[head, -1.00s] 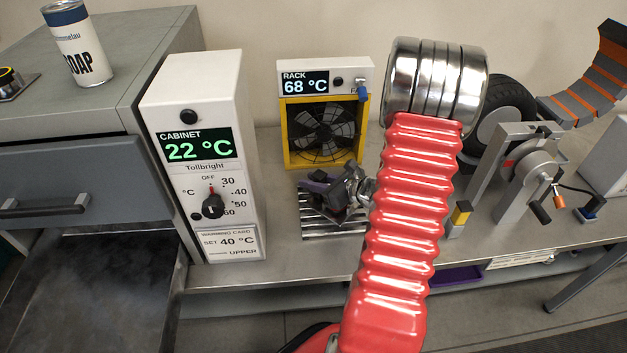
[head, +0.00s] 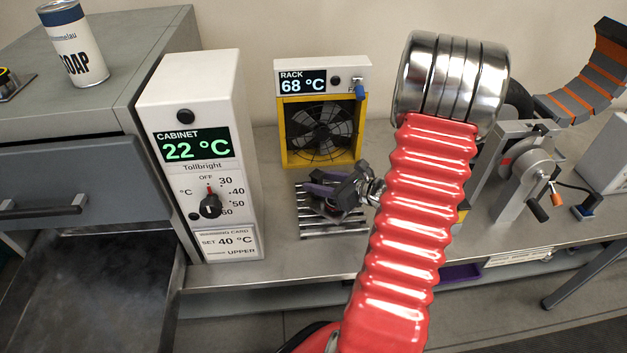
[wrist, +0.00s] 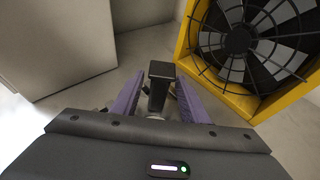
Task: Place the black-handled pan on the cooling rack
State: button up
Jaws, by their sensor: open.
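The cooling rack (head: 312,227) is a silver slatted stand on the bench, in front of the fan. My gripper (head: 322,190) is low over the rack in the head view, its purple fingers spread and pointing left. In the wrist view my open gripper (wrist: 160,80) has a black handle (wrist: 160,73) between its two purple fingers. Gaps show on both sides of the handle near its top. The pan's body is hidden below the handle and gripper, so I cannot tell whether it touches the rack.
A yellow-framed fan (head: 322,130) stands behind the rack under a display reading 68 °C. The white cabinet control box (head: 200,160), reading 22 °C, stands to the left. A crank device (head: 525,170) and tyre are to the right. Bare bench (head: 277,235) lies left of the rack.

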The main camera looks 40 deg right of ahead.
jog(key=v, duration=0.8)
jog(key=shift+s+r, duration=0.15)
dwell(0.6)
jog(key=s+a+f+n+g, duration=0.1)
jog(key=a, duration=0.1)
jog(key=s+a+f+n+g+y, duration=0.1)
jog(key=a+n, duration=0.1)
jog(key=s+a+f+n+g+y, duration=0.1)
jog(key=a+n, duration=0.1)
jog(key=shift+s, duration=0.3)
jog(key=s+a+r+n+g, duration=0.35)
jog(key=a+n+g, duration=0.45)
jog(key=n, duration=0.4)
jog(key=a+r+n+t+h, duration=0.3)
jog(key=a+r+n+h, duration=0.1)
jog(key=a+r+n, duration=1.1)
jog(key=a+n, duration=0.1)
jog(key=a, duration=0.2)
jog(key=shift+r+n+h, duration=0.3)
jog(key=shift+r+n, duration=0.1)
